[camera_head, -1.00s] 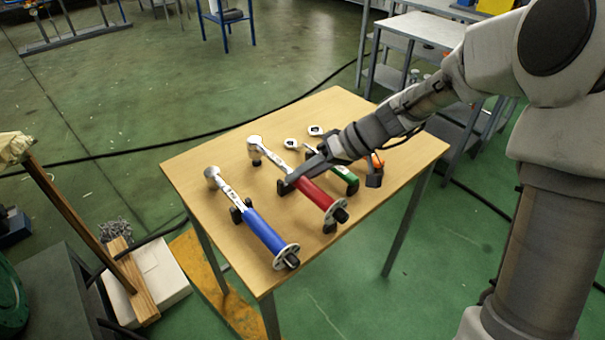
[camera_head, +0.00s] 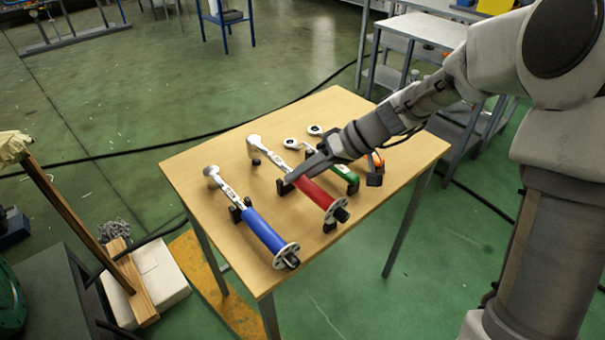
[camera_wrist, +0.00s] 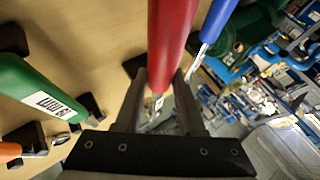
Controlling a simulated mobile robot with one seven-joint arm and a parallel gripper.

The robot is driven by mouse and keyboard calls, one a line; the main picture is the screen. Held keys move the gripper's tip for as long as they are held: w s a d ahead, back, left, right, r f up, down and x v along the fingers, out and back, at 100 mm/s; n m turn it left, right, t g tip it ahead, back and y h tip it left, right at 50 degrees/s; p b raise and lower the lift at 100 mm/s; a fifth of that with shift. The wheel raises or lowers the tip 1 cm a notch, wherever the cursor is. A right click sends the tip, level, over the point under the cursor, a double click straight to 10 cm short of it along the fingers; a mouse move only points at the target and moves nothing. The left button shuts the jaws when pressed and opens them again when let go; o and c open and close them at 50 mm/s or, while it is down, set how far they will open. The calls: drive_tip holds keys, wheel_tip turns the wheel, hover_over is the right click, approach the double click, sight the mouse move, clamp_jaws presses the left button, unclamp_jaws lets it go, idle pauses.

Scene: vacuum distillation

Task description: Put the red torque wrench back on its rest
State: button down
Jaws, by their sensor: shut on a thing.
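The red torque wrench (camera_head: 317,194) lies slantwise over the wooden table, its metal head at the upper left and its round end flange at the lower right. My gripper (camera_head: 297,176) reaches in from the right and is shut on the red handle; in the wrist view its two fingers (camera_wrist: 160,92) stand on either side of the handle. Black rest blocks (camera_head: 283,187) show beneath the wrench, another near the flange end (camera_head: 329,227). Whether the wrench touches them or hangs just above, I cannot tell. My gripper hides part of the wrench.
The blue wrench (camera_head: 265,231) lies to the left on its own black supports. The green wrench (camera_head: 344,173) and an orange-handled one (camera_head: 378,160) lie close on the right, partly behind my arm. The table's (camera_head: 200,165) left end and far edge are bare.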

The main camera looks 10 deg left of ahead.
drive_tip(key=shift+f+b, duration=1.5)
drive_tip(key=shift+b, duration=0.2)
idle(0.3)
drive_tip(key=shift+c, duration=2.2)
unclamp_jaws()
drive_tip(key=shift+f, duration=0.15)
